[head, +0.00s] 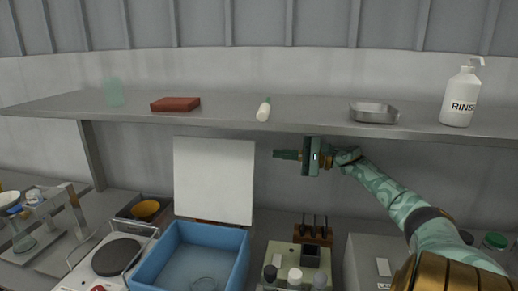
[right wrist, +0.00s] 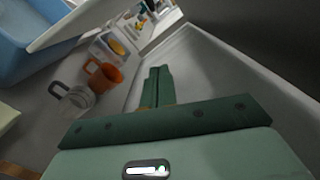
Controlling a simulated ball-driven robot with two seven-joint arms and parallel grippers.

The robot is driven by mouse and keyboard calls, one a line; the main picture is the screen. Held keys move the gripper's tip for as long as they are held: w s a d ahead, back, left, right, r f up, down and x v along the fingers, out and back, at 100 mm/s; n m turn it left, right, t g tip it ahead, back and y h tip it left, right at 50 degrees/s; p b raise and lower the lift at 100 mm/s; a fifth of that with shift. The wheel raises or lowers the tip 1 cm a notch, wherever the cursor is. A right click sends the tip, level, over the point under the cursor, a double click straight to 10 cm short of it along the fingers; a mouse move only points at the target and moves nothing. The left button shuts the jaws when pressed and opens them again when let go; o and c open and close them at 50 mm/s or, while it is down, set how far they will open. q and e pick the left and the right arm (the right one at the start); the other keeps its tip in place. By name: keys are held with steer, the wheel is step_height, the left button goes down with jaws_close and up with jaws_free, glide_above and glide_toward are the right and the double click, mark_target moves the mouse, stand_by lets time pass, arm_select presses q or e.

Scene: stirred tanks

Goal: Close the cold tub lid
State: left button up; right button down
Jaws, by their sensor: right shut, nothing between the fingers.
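The cold tub is a blue open box (head: 237,262) on the bench in the head view. Its white lid (head: 213,180) stands upright at the tub's back edge, so the tub is open. In the right wrist view the blue tub (right wrist: 22,38) shows at the upper left, with the pale lid (right wrist: 82,22) beside it. My right gripper (head: 276,154) is shut and empty. It points left, to the right of the lid and just under the shelf, with a gap between fingertips and lid. The fingers also show in the right wrist view (right wrist: 157,80). My left gripper is not in view.
A grey shelf (head: 225,107) runs above the bench, close over my right gripper. It bears a red-brown block (head: 175,104), a white bottle (head: 264,109), a metal tray (head: 374,113) and a RINSE bottle (head: 459,98). A hot plate (head: 113,256) stands left of the tub; a bottle holder (head: 284,258) stands right.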

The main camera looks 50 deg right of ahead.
mark_target(244, 151)
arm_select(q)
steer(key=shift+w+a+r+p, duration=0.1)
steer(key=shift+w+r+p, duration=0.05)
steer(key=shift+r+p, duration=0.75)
arm_select(e)
steer(key=w+a, duration=0.2)
steer(key=a, duration=0.1)
steer(key=w+a+r, duration=0.1)
steer(key=w+a, duration=0.1)
steer(key=w+a+r, duration=0.1)
steer(key=w+a, duration=0.2)
steer(key=shift+w+a, duration=0.1)
steer(key=shift+a, duration=0.2)
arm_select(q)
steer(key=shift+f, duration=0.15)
